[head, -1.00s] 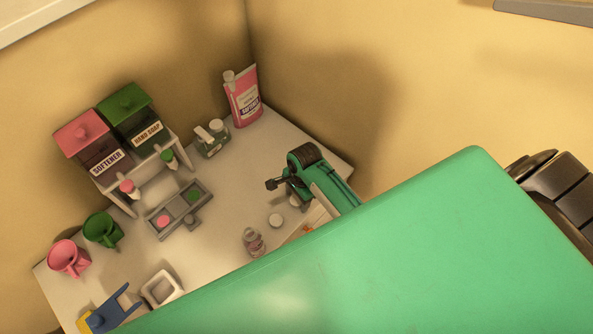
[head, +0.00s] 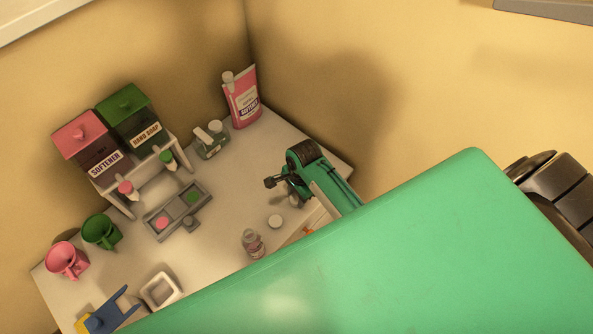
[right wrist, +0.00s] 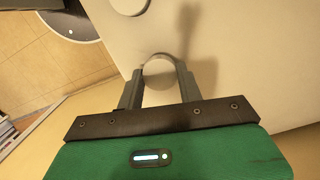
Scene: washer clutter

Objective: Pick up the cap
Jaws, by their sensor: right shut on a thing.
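A pale round cap (right wrist: 158,70) sits between the two grey fingers of my right gripper (right wrist: 158,82) in the right wrist view. The fingers are shut on its sides. In the head view my right gripper (head: 291,198) is at the right part of the table, and the cap in it is small and mostly hidden by the gripper. My left gripper is not in view.
A grey tray (head: 163,233) with pink and green pieces, softener and soap dispensers (head: 82,140), mugs (head: 101,231), and a pink pouch (head: 242,98) occupy the left and back. The table's middle is mostly clear.

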